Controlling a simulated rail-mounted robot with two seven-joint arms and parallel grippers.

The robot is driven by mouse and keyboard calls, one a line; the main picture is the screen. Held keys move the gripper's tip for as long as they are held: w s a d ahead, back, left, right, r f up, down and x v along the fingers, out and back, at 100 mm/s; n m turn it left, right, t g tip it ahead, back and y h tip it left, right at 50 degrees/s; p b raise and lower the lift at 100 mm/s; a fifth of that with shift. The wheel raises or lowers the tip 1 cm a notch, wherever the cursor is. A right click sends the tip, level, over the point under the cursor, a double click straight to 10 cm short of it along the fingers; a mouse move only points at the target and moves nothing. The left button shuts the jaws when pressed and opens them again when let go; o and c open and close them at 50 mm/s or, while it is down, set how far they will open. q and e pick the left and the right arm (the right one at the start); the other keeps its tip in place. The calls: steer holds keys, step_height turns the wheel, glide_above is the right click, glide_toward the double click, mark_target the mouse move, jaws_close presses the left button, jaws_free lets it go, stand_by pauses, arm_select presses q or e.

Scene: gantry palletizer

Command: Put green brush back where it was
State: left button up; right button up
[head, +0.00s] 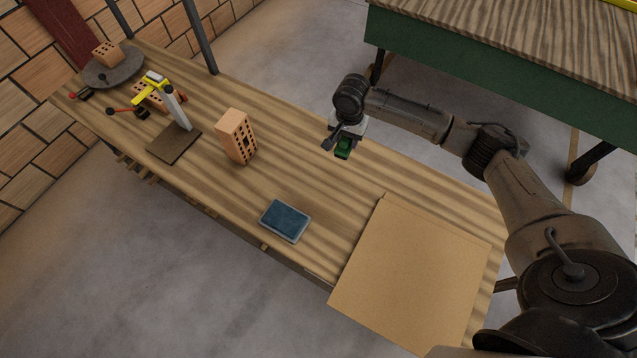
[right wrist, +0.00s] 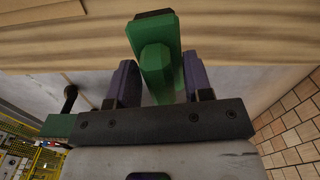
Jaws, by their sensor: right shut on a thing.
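The green brush (head: 344,152) is in my right gripper (head: 338,146), over the back part of the wooden bench near its middle in the head view. In the right wrist view the brush's green handle (right wrist: 155,70) stands between the two dark fingers, and its head points away toward the bench top (right wrist: 75,48). The gripper is shut on the brush. The brush seems to be held above the bench; the exact gap is hard to judge. My left gripper is not in view.
A blue pad in a tray (head: 285,221) and a flat tan board (head: 415,272) lie on the bench (head: 325,190). An upright brick (head: 237,137), a stand on a dark base (head: 174,146) and a grey disc (head: 118,73) with a brick are farther left. Bench wood under the gripper is clear.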

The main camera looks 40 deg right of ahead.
steer(key=shift+m, duration=0.7)
steer(key=d+f, duration=0.1)
steer(key=d+f+b, duration=0.1)
steer(key=f, duration=0.1)
steer(key=s+f, duration=0.1)
steer(key=f, duration=0.1)
steer(key=shift+d, duration=0.4)
steer(key=w+a+f, duration=0.1)
steer(key=a+f, duration=0.1)
steer(key=a, duration=0.1)
steer(key=w+a+f+b, duration=0.1)
steer(key=w+a+f, duration=0.1)
steer(key=a, duration=0.1)
steer(key=w+a+f+b, duration=0.1)
steer(key=w+a+f, duration=0.1)
steer(key=a, duration=0.1)
steer(key=shift+w+a+f, duration=0.2)
steer(key=shift+w+f, duration=0.05)
steer(key=shift+f+b, duration=0.75)
steer(key=shift+f, duration=1.25)
steer(key=shift+f, duration=0.1)
steer(key=o, duration=0.9)
